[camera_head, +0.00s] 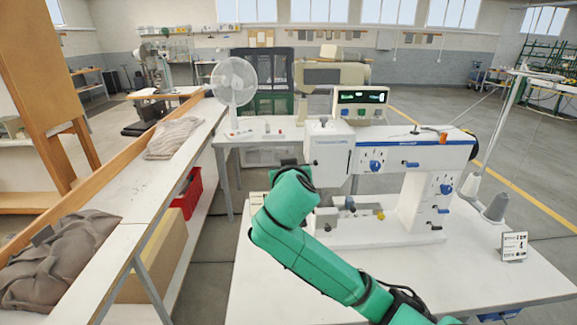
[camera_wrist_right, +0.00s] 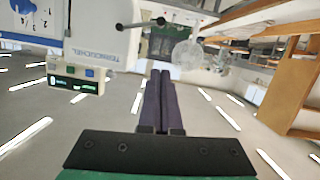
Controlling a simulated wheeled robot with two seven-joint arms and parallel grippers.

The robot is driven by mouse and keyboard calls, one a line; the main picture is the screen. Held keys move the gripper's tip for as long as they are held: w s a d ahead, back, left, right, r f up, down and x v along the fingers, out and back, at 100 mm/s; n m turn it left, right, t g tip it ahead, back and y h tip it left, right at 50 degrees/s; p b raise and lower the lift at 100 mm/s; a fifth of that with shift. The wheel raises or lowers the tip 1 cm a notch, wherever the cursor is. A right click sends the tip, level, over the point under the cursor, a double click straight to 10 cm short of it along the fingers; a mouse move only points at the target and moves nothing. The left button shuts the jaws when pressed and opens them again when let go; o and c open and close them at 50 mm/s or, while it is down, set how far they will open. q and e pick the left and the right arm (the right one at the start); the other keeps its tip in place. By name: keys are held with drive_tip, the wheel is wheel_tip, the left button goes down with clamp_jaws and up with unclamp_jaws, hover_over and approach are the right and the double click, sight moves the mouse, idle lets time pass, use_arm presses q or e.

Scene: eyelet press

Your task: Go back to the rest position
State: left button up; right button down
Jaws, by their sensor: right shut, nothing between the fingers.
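My right arm, green, comes in from the lower right of the head view and bends up in front of the eyelet press (camera_head: 388,150). My right gripper (camera_wrist_right: 160,74) shows in the wrist view with its two dark fingers together and nothing between them. In the head view the fingers are mostly hidden by the arm. The gripper is beside the press head, apart from it as far as I can tell. The white press head also shows in the wrist view (camera_wrist_right: 103,40), upside down at the upper left. My left gripper is in neither view.
The white press table (camera_head: 470,265) carries a small sign (camera_head: 514,246) and a grey thread cone (camera_head: 496,207). A long white bench (camera_head: 150,205) with grey cloth bundles (camera_head: 60,262) runs along the left. A fan (camera_head: 234,82) stands behind. A red crate (camera_head: 187,193) sits under the bench.

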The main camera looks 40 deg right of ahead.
drive_tip(key=shift+s+a+r, duration=0.1)
drive_tip(key=shift+a+r, duration=0.05)
drive_tip(key=shift+a, duration=0.05)
idle(0.3)
